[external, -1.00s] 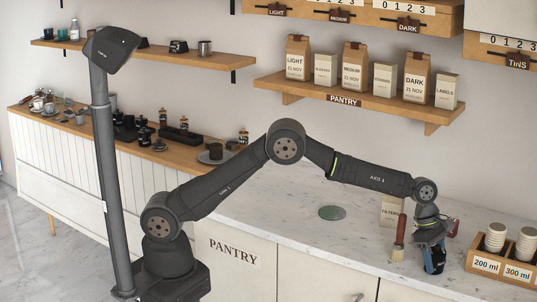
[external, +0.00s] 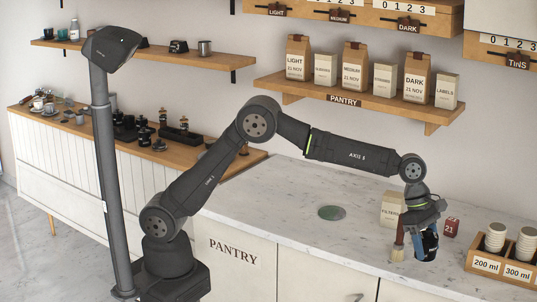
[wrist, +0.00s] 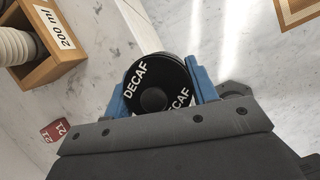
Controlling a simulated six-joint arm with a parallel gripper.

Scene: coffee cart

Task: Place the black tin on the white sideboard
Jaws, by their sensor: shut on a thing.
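The black tin (external: 427,247), marked DECAF on its lid in the wrist view (wrist: 152,80), is between the blue fingers of my gripper (external: 427,234). My gripper is shut on it, with a finger on each side of the tin. The tin appears slightly above the front right of the marble counter; the exact gap is hard to tell. The white sideboard (external: 88,178) stands at the far left, with white slatted panels and a wooden top.
A brush (external: 398,245) and a filters bag (external: 391,208) stand close left of the tin. A red block marked 21 (external: 451,227) and a wooden cup box (external: 487,266) are to its right. Dark jars and cups crowd the sideboard top. The pantry shelf (external: 345,97) hangs above the counter.

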